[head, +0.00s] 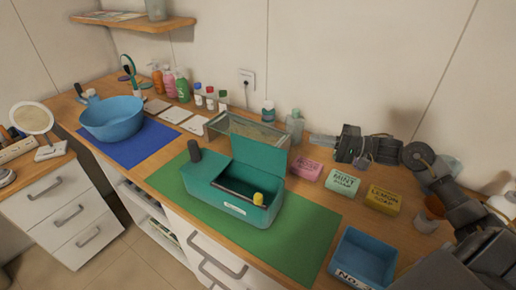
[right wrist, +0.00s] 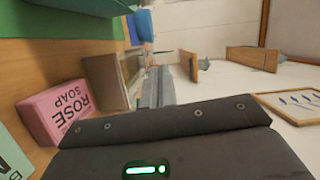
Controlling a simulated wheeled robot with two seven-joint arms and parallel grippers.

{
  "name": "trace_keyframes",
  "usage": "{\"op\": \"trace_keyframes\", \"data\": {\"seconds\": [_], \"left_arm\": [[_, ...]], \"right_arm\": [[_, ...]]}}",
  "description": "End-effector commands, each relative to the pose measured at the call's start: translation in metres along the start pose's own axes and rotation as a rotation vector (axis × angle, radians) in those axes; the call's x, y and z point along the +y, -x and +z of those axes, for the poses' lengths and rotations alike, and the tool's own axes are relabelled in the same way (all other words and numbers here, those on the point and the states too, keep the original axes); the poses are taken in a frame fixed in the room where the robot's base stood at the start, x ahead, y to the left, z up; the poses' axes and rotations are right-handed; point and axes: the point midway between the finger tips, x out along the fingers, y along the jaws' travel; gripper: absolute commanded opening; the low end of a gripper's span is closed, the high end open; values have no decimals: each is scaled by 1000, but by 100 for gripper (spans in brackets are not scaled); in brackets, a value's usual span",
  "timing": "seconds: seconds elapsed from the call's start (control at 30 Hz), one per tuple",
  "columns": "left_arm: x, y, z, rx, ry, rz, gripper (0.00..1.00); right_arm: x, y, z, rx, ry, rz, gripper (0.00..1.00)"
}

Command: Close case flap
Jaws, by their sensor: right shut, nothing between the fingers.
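The teal case (head: 228,203) stands on the green mat (head: 310,228). Its flap (head: 259,157) stands raised at the back, and the right part of its inside is open to view. A yellow-topped item (head: 258,199) shows at the case's front right edge. A dark knob (head: 194,151) stands up at the case's left end. My right gripper (head: 322,139) is shut and empty, to the right of the flap and apart from it, behind the soaps. Its fingers also show in the right wrist view (right wrist: 158,86). My left gripper is not in view.
Pink rose soap (head: 306,168), mint soap (head: 342,182) and lemon soap (head: 382,199) stand right of the case. A clear bottle (head: 295,126) is near my right fingers. A blue bin (head: 362,258) is at front right, a blue bowl (head: 112,118) at left.

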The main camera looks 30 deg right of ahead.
Motion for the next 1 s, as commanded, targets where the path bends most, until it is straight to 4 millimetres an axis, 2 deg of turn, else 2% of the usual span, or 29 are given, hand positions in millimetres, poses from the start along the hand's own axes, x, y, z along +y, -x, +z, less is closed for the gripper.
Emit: {"op": "trace_keyframes", "data": {"seconds": [0.1,0.27,0.37,0.83,1.0], "left_arm": [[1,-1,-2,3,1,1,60],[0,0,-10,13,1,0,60],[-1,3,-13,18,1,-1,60],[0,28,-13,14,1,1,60],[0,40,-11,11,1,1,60]], "right_arm": [[6,-3,9,-25,-50,8,0],[6,-6,10,-27,-55,8,0],[5,-15,10,-27,-55,6,0],[3,-108,12,-29,-53,4,0],[3,-111,37,-29,-53,9,0]]}}
